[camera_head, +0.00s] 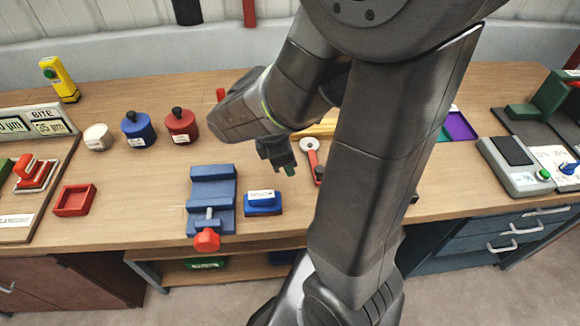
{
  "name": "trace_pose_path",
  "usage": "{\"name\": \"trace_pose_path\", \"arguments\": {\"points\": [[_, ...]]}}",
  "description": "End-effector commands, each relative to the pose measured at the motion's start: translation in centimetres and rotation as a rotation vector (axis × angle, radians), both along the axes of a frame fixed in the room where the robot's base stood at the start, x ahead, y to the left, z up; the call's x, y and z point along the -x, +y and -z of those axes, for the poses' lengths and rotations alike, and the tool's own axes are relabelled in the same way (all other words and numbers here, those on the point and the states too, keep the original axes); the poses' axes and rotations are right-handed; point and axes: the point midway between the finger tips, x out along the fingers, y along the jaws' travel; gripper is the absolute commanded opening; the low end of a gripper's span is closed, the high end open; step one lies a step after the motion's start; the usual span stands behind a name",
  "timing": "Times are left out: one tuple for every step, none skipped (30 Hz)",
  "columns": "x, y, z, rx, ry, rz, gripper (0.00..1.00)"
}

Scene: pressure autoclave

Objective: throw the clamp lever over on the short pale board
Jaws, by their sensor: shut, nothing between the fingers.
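My gripper (289,169) is shut and empty. It points down over the middle of the bench, behind the blue block with a white label. I cannot clearly make out a clamp lever on a short pale board. A pale yellow board (318,128) shows only in part behind my arm, to the right of my gripper. A red upright piece (220,95) sticks up behind my wrist at its left; its base is hidden, so I cannot tell what it belongs to.
A blue vise (212,188) with a red knob (207,240) stands left of the labelled blue block (263,202). A red-handled tool with a round white head (311,158) lies right of my gripper. Blue (137,131) and red (182,126) pots stand at left. Bare wood lies between them.

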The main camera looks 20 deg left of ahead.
Motion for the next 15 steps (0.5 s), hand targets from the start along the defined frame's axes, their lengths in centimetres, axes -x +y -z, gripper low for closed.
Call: {"name": "trace_pose_path", "arguments": {"points": [[0.1,0.3,-1.3,-0.006,-0.003,-0.001,0.00],[0.2,0.4,-1.8,-0.006,-0.003,-0.001,0.00],[0.4,0.5,-2.6,-0.005,-0.002,-0.001,0.00],[0.5,0.7,-3.2,-0.006,-0.001,-0.001,0.00],[0.6,0.8,-3.7,-0.006,-0.001,-0.001,0.00],[0.7,0.9,-4.4,-0.005,-0.002,-0.001,0.00],[0.8,1.0,-4.9,-0.005,-0.002,-0.001,0.00],[0.9,1.0,-5.3,-0.005,-0.001,-0.001,0.00],[0.9,1.1,-5.8,-0.004,-0.002,-0.001,0.00],[1.0,1.2,-6.1,-0.003,-0.001,-0.001,0.00],[1.0,1.3,-6.4,-0.004,-0.002,-0.001,0.00],[1.1,1.3,-6.7,-0.002,-0.001,-0.001,0.00],[1.2,1.3,-6.8,-0.001,0.000,-0.001,0.00],[1.2,1.3,-7.0,-0.001,0.000,-0.001,0.00],[1.2,1.3,-7.1,-0.001,0.000,0.000,0.00]]}}
